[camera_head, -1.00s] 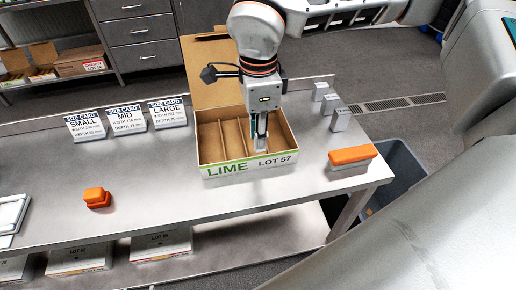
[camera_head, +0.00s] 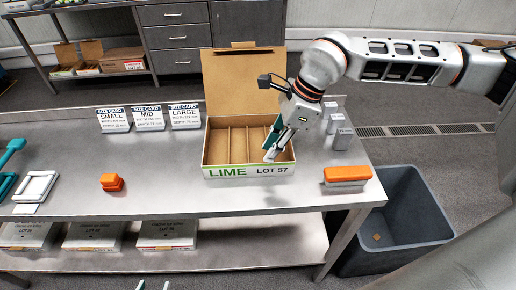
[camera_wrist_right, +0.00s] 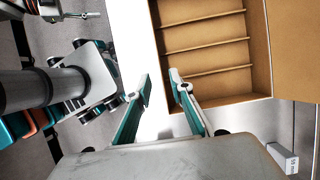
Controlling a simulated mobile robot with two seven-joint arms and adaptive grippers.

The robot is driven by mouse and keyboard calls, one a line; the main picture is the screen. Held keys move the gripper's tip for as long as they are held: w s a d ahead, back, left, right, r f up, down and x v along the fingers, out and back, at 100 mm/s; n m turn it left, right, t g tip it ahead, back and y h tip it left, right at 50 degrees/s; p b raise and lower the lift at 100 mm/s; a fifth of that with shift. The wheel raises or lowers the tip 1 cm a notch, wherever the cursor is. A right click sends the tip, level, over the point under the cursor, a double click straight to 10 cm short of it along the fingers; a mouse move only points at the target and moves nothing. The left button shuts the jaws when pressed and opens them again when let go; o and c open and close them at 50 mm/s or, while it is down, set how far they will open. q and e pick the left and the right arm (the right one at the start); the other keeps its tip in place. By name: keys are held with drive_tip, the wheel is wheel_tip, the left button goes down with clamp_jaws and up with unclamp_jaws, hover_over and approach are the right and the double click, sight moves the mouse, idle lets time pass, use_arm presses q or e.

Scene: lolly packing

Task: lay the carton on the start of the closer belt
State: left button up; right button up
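The open carton (camera_head: 236,172), marked LIME LOT 57, stands on the steel table with its brown lid raised behind. Its divided inside looks empty; it also shows in the right wrist view (camera_wrist_right: 205,55). My right gripper (camera_head: 271,146) is at the carton's front right part, fingers pointing down. Two fingertips, seemingly my left gripper (camera_head: 153,286), show apart at the bottom edge. I see no belt.
Three size cards (camera_head: 149,117) stand behind and left of the carton. An orange block (camera_head: 112,182), a white frame (camera_head: 35,187) and an orange-topped block (camera_head: 346,175) are on the table. Grey blocks (camera_head: 343,139) stand right. A grey bin (camera_head: 405,230) is beside the table.

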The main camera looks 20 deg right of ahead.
sight(260, 164)
drive_tip(key=shift+a+f, duration=0.1)
drive_tip(key=shift+f, duration=0.25)
drive_tip(key=x, duration=0.2)
drive_tip(key=shift+w+a+f, duration=0.2)
drive_tip(key=shift+w+a, duration=0.05)
drive_tip(key=p+x, duration=0.1)
drive_tip(key=x, duration=0.2)
drive_tip(key=shift+s+a+f, duration=0.1)
drive_tip(key=shift+f, duration=0.1)
drive_tip(key=shift+a+f, duration=0.2)
drive_tip(key=shift+f, duration=0.4)
use_arm(q)
drive_tip(key=shift+w+a+r, duration=0.2)
drive_tip(key=shift+w+r, duration=0.15)
drive_tip(key=shift+r, duration=0.35)
use_arm(e)
clamp_jaws()
